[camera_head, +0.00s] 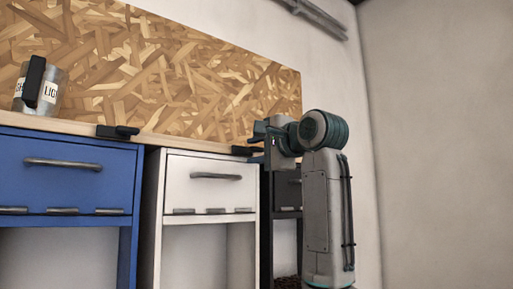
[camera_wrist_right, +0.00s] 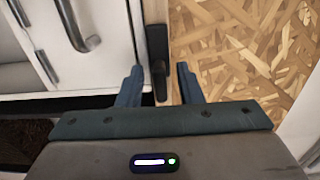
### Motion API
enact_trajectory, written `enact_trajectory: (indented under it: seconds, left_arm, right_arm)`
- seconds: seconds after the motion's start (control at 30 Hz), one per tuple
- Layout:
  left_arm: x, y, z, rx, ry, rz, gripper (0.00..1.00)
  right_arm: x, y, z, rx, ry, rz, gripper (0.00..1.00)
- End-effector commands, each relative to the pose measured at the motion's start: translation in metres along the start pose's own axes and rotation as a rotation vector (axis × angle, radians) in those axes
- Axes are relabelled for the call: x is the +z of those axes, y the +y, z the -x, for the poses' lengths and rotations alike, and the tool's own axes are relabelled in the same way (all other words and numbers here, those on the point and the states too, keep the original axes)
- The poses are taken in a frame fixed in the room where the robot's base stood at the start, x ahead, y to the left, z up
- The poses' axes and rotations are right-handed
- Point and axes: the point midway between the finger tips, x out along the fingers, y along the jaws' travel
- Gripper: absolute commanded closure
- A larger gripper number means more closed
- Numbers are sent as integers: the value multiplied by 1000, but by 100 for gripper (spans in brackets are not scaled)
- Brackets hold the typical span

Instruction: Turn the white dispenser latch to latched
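The white dispenser (camera_head: 204,168) stands in the middle of the head view, with a grey bar handle on its front. Its dark latch (camera_head: 239,150) lies at the right end of its top edge. In the right wrist view the latch (camera_wrist_right: 158,45) is a black lever on the wooden ledge beside the white front. My right gripper (camera_head: 257,149) is at the latch, partly covering it in the head view. In the wrist view its two blue fingers (camera_wrist_right: 159,76) are apart, with the lever's end between them and a gap showing on the right side. My left gripper is not in view.
A blue dispenser (camera_head: 65,170) with its own black latch (camera_head: 117,132) stands to the left. A black dispenser (camera_head: 287,190) is to the right, partly behind my arm. A labelled metal canister (camera_head: 50,87) stands on the ledge. A chipboard panel (camera_head: 170,75) backs the ledge.

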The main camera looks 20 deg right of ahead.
Motion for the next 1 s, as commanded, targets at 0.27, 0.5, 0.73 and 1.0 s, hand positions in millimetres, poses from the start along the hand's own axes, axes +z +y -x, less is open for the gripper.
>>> enact_trajectory:
  seconds: [0.27, 0.5, 0.73, 1.0]
  left_arm:
    - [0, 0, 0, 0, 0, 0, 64]
    - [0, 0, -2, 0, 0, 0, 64]
    - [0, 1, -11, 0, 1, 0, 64]
    - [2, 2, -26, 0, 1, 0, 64]
  right_arm:
    - [0, 0, 0, 0, -1, 0, 100]
    - [0, 1, 0, 1, -1, 16, 100]
    - [0, 3, 0, 1, -2, 111, 100]
    - [0, 4, 0, 1, -2, 335, 100]
